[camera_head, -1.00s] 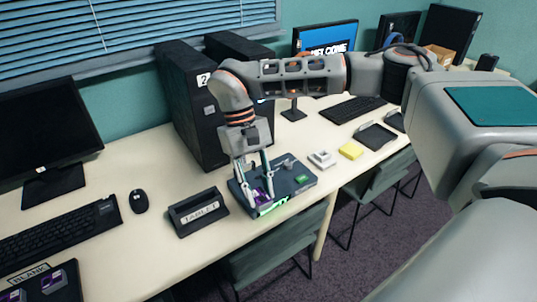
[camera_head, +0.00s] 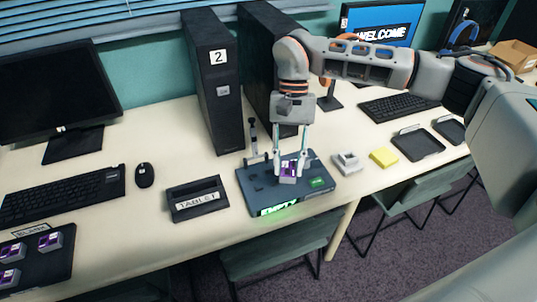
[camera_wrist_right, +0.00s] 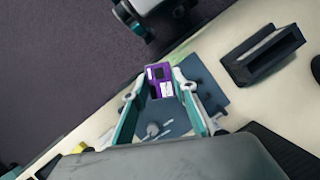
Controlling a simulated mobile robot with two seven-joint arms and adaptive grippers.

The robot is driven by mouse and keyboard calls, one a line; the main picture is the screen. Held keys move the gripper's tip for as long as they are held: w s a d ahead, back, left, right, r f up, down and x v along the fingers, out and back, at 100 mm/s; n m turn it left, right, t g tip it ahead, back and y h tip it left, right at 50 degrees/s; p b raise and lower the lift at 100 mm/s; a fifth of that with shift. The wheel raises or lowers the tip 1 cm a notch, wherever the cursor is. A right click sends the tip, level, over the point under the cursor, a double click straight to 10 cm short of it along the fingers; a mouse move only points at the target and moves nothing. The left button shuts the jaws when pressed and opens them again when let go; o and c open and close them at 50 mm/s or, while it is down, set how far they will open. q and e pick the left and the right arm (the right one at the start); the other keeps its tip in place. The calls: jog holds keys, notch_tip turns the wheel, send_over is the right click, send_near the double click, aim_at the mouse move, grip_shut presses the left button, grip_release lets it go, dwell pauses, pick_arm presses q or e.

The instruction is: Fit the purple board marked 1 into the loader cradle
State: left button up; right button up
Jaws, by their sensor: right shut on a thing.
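The purple board (camera_head: 288,172) is between the fingers of my right gripper (camera_head: 287,172), just above or at the dark loader (camera_head: 325,194). The board also shows in the right wrist view (camera_wrist_right: 158,80), between the fingertips, with a white label and a dark square; its number is too small to read. My right gripper is shut on it and points down. The loader's front display reads EMPTY in green. I cannot tell exactly whether the board touches the cradle.
A tablet stand (camera_head: 198,201) stands left of the loader. A white-grey block (camera_head: 346,162) and a yellow block (camera_head: 384,158) lie to its right. Black towers (camera_head: 217,95) stand behind. A dark tray marked BLANK (camera_head: 50,270) holds several purple boards at front left.

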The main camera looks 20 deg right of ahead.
jog(key=shift+w+a+f+m+t+y+b, duration=0.5)
jog(key=shift+w+f+m, duration=0.75)
jog(key=shift+m, duration=0.9)
jog(key=shift+w+a+f+m+t+y+b, duration=0.3)
jog(key=shift+w+a+f+m+t+b, duration=0.7)
jog(key=shift+m, duration=1.1)
jog(key=shift+w+a+f+m+t+y+b, duration=0.15)
jog(key=shift+w+f+m+t+y+b, duration=0.25)
jog(key=shift+w+f+m, duration=1.4)
jog(key=shift+s+f+m+b, duration=0.2)
jog(key=shift+f+m+b, duration=0.15)
pick_arm(q)
jog(key=f, duration=0.2)
jog(key=w+f, duration=0.1)
jog(key=shift+a+f, duration=0.2)
jog(key=shift+a, duration=0.2)
jog(key=shift+s, duration=0.1)
jog(key=shift+d+r, duration=0.1)
jog(key=shift+r, duration=0.05)
pick_arm(e)
jog(key=shift+f, duration=0.65)
pick_arm(q)
jog(key=shift+w+r+p, duration=0.2)
jog(key=shift+r+p, duration=0.15)
jog(key=shift+r, duration=0.05)
pick_arm(e)
jog(key=shift+f, duration=0.1)
